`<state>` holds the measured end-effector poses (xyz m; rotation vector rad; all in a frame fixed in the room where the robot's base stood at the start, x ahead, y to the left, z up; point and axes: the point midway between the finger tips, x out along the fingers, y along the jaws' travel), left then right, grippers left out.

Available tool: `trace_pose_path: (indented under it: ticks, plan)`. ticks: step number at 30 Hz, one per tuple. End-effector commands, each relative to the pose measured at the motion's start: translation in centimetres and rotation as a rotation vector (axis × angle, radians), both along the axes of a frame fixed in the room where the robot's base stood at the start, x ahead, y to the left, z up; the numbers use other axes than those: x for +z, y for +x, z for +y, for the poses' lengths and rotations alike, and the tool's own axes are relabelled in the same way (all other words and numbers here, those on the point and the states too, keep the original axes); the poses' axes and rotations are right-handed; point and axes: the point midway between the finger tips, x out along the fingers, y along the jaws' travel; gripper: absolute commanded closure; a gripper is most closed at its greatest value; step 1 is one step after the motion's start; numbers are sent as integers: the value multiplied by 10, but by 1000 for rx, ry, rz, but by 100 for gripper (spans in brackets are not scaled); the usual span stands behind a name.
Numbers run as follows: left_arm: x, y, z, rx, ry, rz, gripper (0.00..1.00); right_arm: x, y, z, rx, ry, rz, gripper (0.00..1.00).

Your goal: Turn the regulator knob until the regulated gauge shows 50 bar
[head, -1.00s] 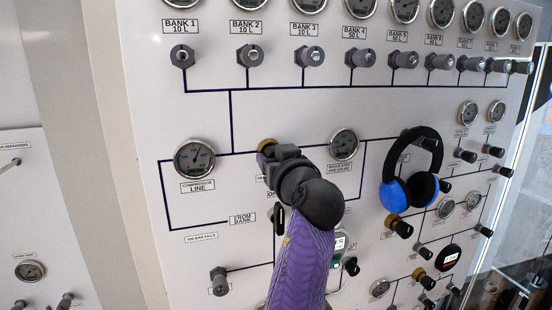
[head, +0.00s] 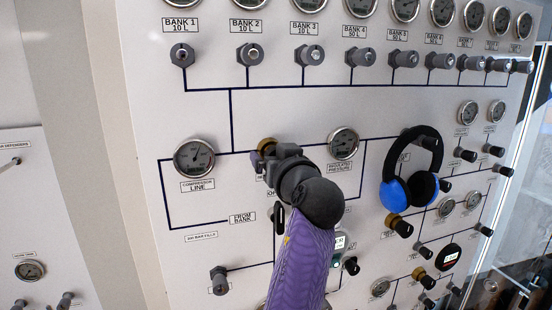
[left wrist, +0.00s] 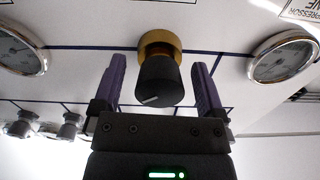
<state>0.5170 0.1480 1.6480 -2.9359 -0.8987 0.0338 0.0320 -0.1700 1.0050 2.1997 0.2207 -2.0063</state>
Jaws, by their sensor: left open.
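The regulator knob has a brass collar (head: 267,146) in the head view; my left gripper and wrist hide most of it. In the left wrist view the black knob (left wrist: 156,80) with a pale mark stands between the two purple fingers of my left gripper (left wrist: 159,84). The fingers are apart, with a gap on both sides of the knob. The regulated pressure gauge (head: 343,144) is right of the gripper in the head view; its reading is too small to tell. The compressor line gauge (head: 194,158) is to the left. My right gripper is not in view.
A row of bank valves (head: 250,55) and gauges runs along the top of the white panel (head: 130,60). Blue and black headphones (head: 396,192) hang on the panel at the right. Several more knobs and gauges fill the lower right.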

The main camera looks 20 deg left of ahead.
Motion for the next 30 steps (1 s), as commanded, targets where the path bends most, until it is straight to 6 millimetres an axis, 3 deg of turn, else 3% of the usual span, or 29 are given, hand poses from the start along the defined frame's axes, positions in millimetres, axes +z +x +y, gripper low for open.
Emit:
trace_pose_path:
  ticks: [5,12,18,30]
  plan:
    - [-3,-9,-7,-2,0,-3,8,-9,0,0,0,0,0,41]
    - [-5,-54,-37,-1,1,-5,8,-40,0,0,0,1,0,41]
    - [-2,-79,-54,0,1,-1,8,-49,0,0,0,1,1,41]
    - [0,-82,-56,0,0,0,8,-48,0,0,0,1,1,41]
